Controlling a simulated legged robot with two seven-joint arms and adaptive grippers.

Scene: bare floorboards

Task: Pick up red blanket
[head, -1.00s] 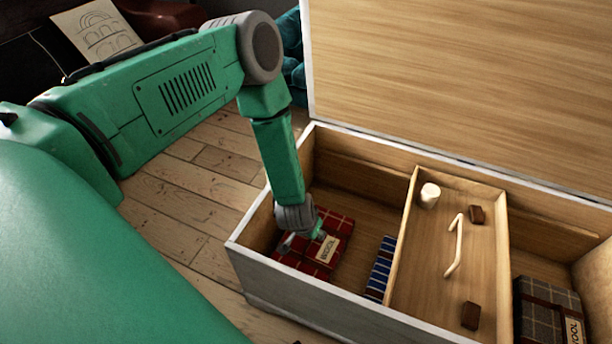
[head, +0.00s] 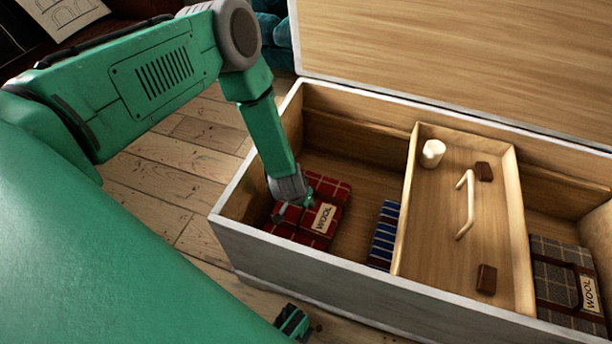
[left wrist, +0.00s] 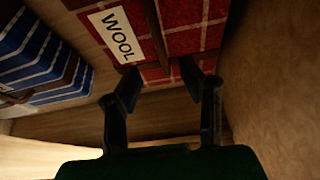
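The red blanket (head: 322,191) is a folded plaid bundle with a dark strap and a "WOOL" label. It lies on the floor of the open chest, in its left compartment. My left gripper (head: 293,208) reaches down into the chest over the blanket's left part. In the left wrist view the gripper (left wrist: 162,75) has its two fingers apart, with the red blanket (left wrist: 195,15) and its strap showing between and beyond them. Whether the fingertips touch the cloth is unclear.
The chest (head: 290,262) has raised walls and an upright lid (head: 450,60). A blue striped folded blanket (head: 385,235) lies right of the red one, partly under a wooden tray (head: 440,240) with a white candle (head: 433,153). A grey plaid blanket (head: 560,280) lies far right.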

